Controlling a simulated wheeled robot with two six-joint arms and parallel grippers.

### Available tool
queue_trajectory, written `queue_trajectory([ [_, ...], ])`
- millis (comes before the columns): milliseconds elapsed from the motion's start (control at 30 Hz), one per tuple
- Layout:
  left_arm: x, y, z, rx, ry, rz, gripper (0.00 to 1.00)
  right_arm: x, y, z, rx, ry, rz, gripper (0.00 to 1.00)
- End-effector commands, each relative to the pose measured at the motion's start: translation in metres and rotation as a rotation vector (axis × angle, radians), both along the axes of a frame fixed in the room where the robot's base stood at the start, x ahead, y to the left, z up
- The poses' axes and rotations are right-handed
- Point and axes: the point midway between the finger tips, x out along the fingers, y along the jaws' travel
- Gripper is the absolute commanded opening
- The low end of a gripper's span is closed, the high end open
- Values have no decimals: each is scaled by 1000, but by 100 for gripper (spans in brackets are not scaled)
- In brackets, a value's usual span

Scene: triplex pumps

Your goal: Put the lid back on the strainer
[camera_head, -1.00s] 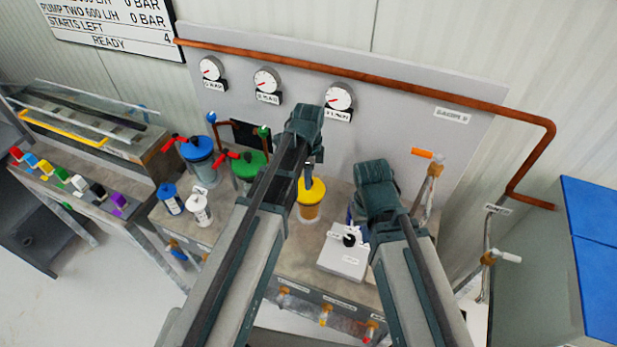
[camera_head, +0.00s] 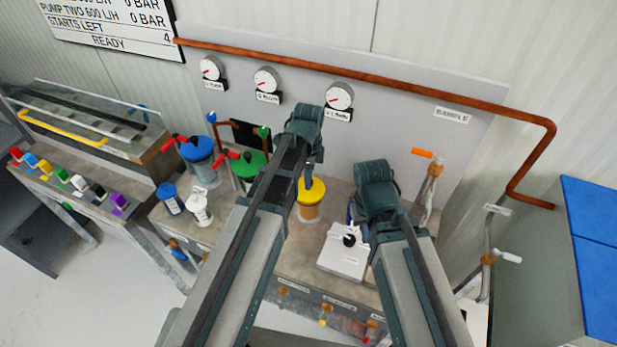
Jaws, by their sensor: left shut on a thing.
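A round yellow lid (camera_head: 313,191) is at the clear, amber-tinted strainer body (camera_head: 308,213) near the middle of the bench. The lid covers the top of the body in this view; I cannot tell whether it is seated or slightly above it. My left gripper (camera_head: 309,175) points down and is shut on the yellow lid from above; my own arm hides part of it. My right arm's wrist (camera_head: 376,185) is to the right, above the bench. Its fingers are hidden behind the arm, so their state does not show.
Blue-lidded (camera_head: 198,148) and green-lidded (camera_head: 248,164) vessels stand left of the strainer. A valve with an orange handle (camera_head: 423,153) stands at right. Gauges (camera_head: 340,96) line the back panel.

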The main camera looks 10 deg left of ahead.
Motion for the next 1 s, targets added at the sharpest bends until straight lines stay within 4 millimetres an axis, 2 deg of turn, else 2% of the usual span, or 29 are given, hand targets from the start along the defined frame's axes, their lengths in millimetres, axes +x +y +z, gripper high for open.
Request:
queue_trajectory([
  [900, 0, 0, -2, 0, 0, 0, 0, 0, 0, -2, 0, 0, 0, 0],
  [933, 0, 0, -2, 0, 0, 0, 38, 0, 0, -2, 0, 0, 0, 0],
  [1000, 0, 0, -2, 0, 0, 0, 51, 0, 0, -2, 0, 0, 0, 0],
])
